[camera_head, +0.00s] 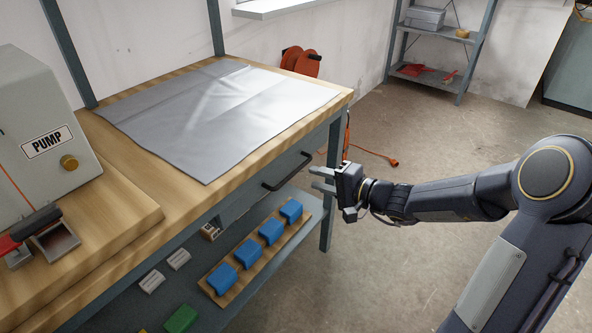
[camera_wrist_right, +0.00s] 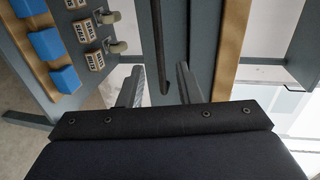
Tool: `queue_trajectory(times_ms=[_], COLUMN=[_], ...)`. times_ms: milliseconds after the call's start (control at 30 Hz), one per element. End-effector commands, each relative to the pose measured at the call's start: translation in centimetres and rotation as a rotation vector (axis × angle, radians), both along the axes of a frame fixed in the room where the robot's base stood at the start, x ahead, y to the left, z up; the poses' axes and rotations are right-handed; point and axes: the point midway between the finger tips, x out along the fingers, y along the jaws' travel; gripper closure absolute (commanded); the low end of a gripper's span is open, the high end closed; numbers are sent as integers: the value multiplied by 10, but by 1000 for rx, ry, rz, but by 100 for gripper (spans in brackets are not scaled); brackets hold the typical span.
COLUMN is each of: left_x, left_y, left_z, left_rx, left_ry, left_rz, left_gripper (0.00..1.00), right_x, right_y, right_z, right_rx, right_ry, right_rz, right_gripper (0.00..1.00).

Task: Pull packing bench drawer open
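The packing bench (camera_head: 118,148) has a wooden top with a grey sheet on it. Its grey drawer front (camera_head: 250,197) sits under the top's edge and looks flush with the bench. The dark bar handle (camera_head: 287,172) stands out from the drawer front. My right gripper (camera_head: 316,178) is open just right of the handle in the head view, its fingers pointing at the bench. In the right wrist view the handle (camera_wrist_right: 158,45) runs between the two spread fingers (camera_wrist_right: 160,80), with a gap on both sides. My left gripper is out of view.
Blue blocks (camera_head: 271,231) sit on a wooden board on the lower shelf. A pump unit (camera_head: 40,115) stands on the bench at left. A bench leg (camera_head: 327,225) is near my right gripper. An orange cable (camera_head: 372,155) lies on the otherwise open floor.

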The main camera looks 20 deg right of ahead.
Motion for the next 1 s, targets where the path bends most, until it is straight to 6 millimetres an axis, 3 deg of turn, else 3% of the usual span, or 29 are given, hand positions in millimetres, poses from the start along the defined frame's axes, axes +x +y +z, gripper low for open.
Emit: queue_trajectory(times_ms=[333,733,1000], left_x=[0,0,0], left_y=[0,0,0], left_z=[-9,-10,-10], left_rx=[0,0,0], left_ry=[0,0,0], left_rz=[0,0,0], left_gripper=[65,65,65], right_x=[41,49,49], right_y=[33,40,40], right_z=[-12,-13,-13], right_rx=[1,0,0], right_ry=[0,2,2], right_rz=[4,2,2], right_gripper=[69,69,100])
